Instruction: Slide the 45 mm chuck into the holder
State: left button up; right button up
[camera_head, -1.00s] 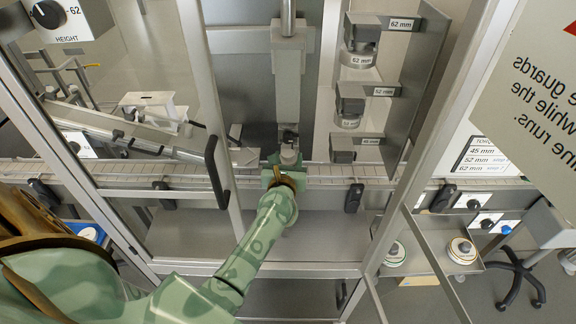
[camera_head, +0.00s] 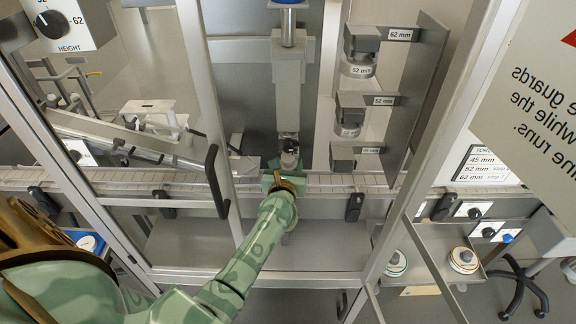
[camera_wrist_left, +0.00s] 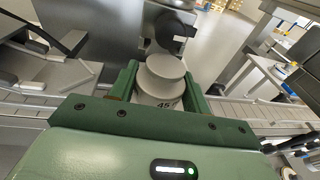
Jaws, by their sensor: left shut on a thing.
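My left gripper (camera_head: 284,178) reaches through the open guard to the conveyor and is shut on a pale grey round chuck (camera_head: 290,160). In the left wrist view the chuck (camera_wrist_left: 161,80) is a stepped disc, marked "45", between the two green fingers (camera_wrist_left: 160,92). A grey vertical machine column (camera_head: 287,75) ends in a dark metal holder (camera_head: 288,142) right above the chuck. The holder also shows behind the chuck in the wrist view (camera_wrist_left: 170,30). Whether chuck and holder touch, I cannot tell. My right gripper is not in view.
A rack (camera_head: 418,85) to the right carries 62 mm and 52 mm chucks; its lowest bracket (camera_head: 342,157) shows no chuck. A guard frame post (camera_head: 210,110) with a black handle (camera_head: 216,180) stands left of my forearm. The conveyor (camera_head: 325,182) runs across behind my gripper.

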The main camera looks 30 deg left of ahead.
pick_arm(q)
jog(key=shift+w+a, duration=0.1)
jog(key=shift+w, duration=0.1)
jog(key=shift+w+a, duration=0.25)
jog(key=shift+w, duration=0.15)
jog(key=shift+w+a, duration=0.1)
jog(key=shift+w, duration=0.05)
jog(key=shift+w, duration=0.1)
jog(key=shift+w+a+b, duration=0.3)
jog(key=shift+w+a, duration=0.05)
jog(key=shift+w, duration=0.2)
jog(key=shift+a, duration=0.1)
dwell(0.3)
jog(key=shift+w+a, duration=0.35)
jog(key=shift+w, duration=0.25)
jog(key=shift+w, duration=0.1)
